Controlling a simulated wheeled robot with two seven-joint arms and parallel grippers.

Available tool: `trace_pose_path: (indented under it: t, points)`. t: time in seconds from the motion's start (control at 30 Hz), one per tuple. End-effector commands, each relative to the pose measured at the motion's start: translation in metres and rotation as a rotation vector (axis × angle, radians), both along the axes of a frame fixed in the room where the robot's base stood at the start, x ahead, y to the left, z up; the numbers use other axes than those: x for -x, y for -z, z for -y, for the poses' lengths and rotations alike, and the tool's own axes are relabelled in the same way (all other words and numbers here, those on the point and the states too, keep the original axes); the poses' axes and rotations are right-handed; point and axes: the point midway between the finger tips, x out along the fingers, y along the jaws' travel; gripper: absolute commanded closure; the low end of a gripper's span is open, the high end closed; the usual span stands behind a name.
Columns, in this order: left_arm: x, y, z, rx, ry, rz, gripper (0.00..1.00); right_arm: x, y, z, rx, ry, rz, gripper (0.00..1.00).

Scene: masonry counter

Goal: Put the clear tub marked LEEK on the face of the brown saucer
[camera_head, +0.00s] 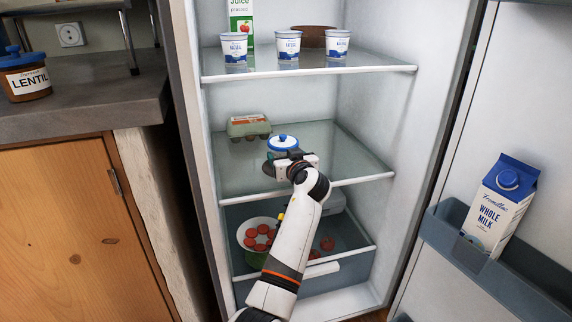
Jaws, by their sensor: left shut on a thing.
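A small tub with a blue lid (283,141) is at the middle shelf of the open fridge. My left gripper (279,157) is shut on it from the front. The gripper and wrist hide most of the tub's body, so I cannot read any LEEK label or tell whether the tub touches the shelf. A brown dish (320,36) stands at the back of the top shelf, behind the yogurt cups. I cannot tell whether it is a saucer or a bowl. My right gripper is not in view.
An egg carton (249,126) sits left of the tub. Yogurt cups (287,46) line the top shelf's front beside a juice carton (240,18). A bowl of red items (242,240) is below. A milk carton (499,207) is in the door. A LENTIL jar (27,82) is on the counter.

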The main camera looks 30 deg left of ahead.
Motion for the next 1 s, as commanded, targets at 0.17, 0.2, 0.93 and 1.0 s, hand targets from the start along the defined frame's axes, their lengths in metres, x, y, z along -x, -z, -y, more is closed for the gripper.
trace_pose_path:
  t: [0.17, 0.2, 0.93, 1.0]
  points:
    - [0.0000, 0.0065, -0.0001, -0.003, 0.000, 0.003, 0.61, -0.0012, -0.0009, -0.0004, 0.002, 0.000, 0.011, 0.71]
    - [-0.0001, 0.0064, -0.0001, -0.003, 0.000, 0.003, 0.61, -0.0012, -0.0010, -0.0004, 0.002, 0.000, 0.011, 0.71]
    - [0.0000, 0.0059, 0.0000, 0.000, 0.000, 0.001, 0.07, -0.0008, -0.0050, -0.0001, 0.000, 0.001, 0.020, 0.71]
    - [0.0004, 0.0064, -0.0014, 0.001, 0.001, 0.001, 0.07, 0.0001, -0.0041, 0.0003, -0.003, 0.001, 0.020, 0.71]
